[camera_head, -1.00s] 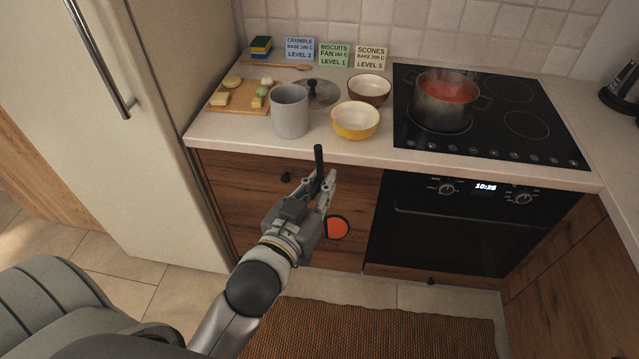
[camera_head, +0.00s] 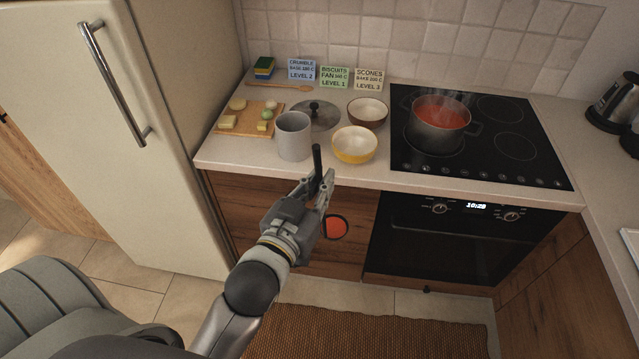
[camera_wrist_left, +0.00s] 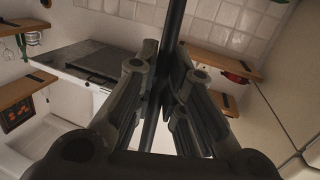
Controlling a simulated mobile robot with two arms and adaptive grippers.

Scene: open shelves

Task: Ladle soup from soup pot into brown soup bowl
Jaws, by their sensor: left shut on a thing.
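The soup pot (camera_head: 437,126) stands on the front left of the hob, steaming, with red soup (camera_head: 440,112) in it. The brown soup bowl (camera_head: 367,113) stands on the counter left of the hob, behind a yellow bowl (camera_head: 355,145). My left gripper (camera_head: 322,183) is shut on the ladle's black handle (camera_head: 317,160), in front of the counter's edge. The ladle's bowl (camera_head: 336,227) hangs below the gripper and shows red soup in it. In the left wrist view the handle (camera_wrist_left: 172,35) runs up between the fingers. My right gripper is not in view.
A grey container (camera_head: 293,136), a pot lid (camera_head: 318,114), a wooden board (camera_head: 250,120) with food and a wooden spoon (camera_head: 285,86) occupy the counter's left part. The fridge (camera_head: 150,130) stands at left. A kettle (camera_head: 612,105) stands at right. The hob's right side is free.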

